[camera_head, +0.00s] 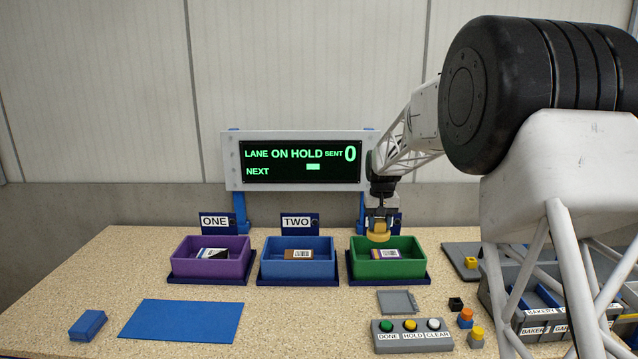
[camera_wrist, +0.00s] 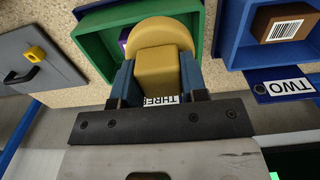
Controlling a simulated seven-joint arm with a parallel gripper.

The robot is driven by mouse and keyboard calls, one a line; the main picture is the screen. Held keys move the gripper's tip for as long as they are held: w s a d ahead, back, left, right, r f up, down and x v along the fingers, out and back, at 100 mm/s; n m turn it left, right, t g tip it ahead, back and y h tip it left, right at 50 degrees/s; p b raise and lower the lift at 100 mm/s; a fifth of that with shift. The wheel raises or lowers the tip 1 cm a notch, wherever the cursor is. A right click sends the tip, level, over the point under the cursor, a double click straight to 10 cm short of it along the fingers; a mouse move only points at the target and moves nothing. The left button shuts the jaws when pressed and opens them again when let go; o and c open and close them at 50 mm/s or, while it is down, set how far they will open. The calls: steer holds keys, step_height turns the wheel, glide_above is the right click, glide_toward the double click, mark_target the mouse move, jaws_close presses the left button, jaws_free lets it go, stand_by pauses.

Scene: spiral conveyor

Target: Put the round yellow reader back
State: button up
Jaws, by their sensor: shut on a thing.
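The round yellow reader (camera_head: 378,237) is in my gripper (camera_head: 381,218), held above the back part of the green bin (camera_head: 362,272). In the wrist view the reader (camera_wrist: 157,70) has a rounded head and a block-shaped body, and the body sits between the two blue fingers of my gripper (camera_wrist: 158,78). The fingers are shut on it. The reader partly hides the green bin (camera_wrist: 88,48) and the sign THREE (camera_wrist: 160,101). A package with a barcode (camera_head: 385,255) lies in the green bin.
The purple bin (camera_head: 182,269) and blue bin (camera_head: 271,270) each hold a package. A button box (camera_head: 412,341), grey square plate (camera_head: 398,302) and small coloured blocks stand in front. A blue mat (camera_head: 182,321) lies left. Grey trays (camera_head: 545,329) are at right. The screen (camera_head: 302,162) reads LANE ON HOLD.

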stand_by(0.7)
steer(key=s+a+f+m, duration=0.2)
steer(key=s+a+m, duration=0.15)
steer(key=a, duration=0.55)
steer(key=s+a+f+m, duration=0.2)
steer(key=s+a+m, duration=0.15)
steer(key=a, duration=0.65)
steer(key=s+a+f+m, duration=0.2)
steer(key=s+a, duration=0.2)
steer(key=a, duration=0.5)
steer(key=s+a+f+m, duration=0.3)
steer(key=s+a+m, duration=0.1)
steer(key=s+a, duration=0.5)
steer(key=s+a+f+m, duration=0.3)
steer(key=s+a+m, duration=0.2)
steer(key=s+a, duration=0.4)
steer(key=shift+s+a, duration=0.25)
steer(key=shift+s, duration=0.25)
steer(key=shift+f, duration=0.1)
steer(key=shift+w+a+f, duration=0.2)
steer(key=shift+w+a, duration=1.3)
steer(key=shift+w, duration=0.35)
steer(key=shift+w+a+f, duration=0.25)
steer(key=shift+w+a, duration=1.25)
steer(key=shift+w, duration=0.35)
steer(key=shift+w+a+f, duration=0.2)
steer(key=shift+w+a, duration=1.3)
steer(key=shift+w, duration=0.35)
